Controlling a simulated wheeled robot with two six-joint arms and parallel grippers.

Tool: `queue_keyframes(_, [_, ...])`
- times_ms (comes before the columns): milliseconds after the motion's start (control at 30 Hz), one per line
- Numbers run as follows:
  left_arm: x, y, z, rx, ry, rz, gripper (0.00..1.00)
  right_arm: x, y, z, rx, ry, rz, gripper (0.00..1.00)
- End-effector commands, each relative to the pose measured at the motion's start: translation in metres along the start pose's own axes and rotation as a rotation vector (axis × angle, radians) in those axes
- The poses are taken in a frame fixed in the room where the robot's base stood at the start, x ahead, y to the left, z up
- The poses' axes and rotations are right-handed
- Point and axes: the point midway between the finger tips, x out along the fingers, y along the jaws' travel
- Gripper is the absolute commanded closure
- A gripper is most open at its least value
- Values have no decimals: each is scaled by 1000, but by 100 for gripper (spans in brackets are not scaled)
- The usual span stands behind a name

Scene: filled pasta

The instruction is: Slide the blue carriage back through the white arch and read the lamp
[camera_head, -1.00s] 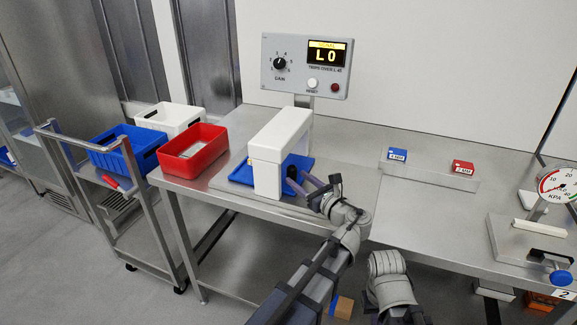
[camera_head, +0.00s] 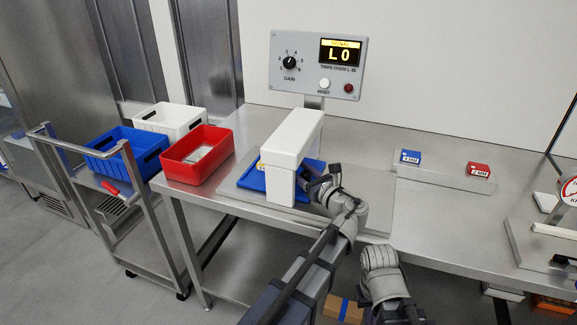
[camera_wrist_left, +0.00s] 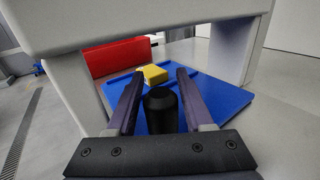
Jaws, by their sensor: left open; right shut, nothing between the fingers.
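The white arch (camera_head: 290,138) stands on the bench over the blue carriage (camera_head: 252,179), whose blue shows on both sides of it. In the left wrist view, the carriage (camera_wrist_left: 220,95) carries a yellow block (camera_wrist_left: 155,74) and a black knob (camera_wrist_left: 160,110). My left gripper (camera_wrist_left: 160,88) is open, with a finger on either side of the knob. In the head view its fingertips are hidden at the arch's right side. My right gripper (camera_head: 402,312) is low at the bottom edge, shut, its fingers hard to make out. The display (camera_head: 340,53) reads LO below a lit yellow strip.
A red bin (camera_head: 195,155) sits left of the arch. A trolley holds a blue bin (camera_head: 125,150) and a white bin (camera_head: 170,120). A blue block (camera_head: 411,157) and a red block (camera_head: 478,169) stand on a ledge at right. Bench between is clear.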

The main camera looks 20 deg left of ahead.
Motion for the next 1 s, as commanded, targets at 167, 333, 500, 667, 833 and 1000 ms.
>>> queue_keyframes(167, [0, -1, 0, 0, 0, -1, 48, 0, 0, 0, 0, 0, 0, 100])
queue_keyframes(333, [0, -1, 0, 0, 0, -1, 57, 0, 0, 0, 0, 0, 0, 100])
queue_keyframes(500, [0, -1, 0, 0, 0, -1, 76, 0, 0, 0, 0, 0, 0, 100])
queue_keyframes(667, [0, -1, 0, 0, 0, 0, 94, 0, 0, 0, 0, 0, 0, 100])
queue_keyframes(833, [0, -1, 0, 0, 0, 0, 100, 0, 0, 0, 0, 0, 0, 100])
queue_keyframes(1000, [0, -1, 0, 0, 0, 0, 100, 0, 0, 0, 0, 0, 0, 100])
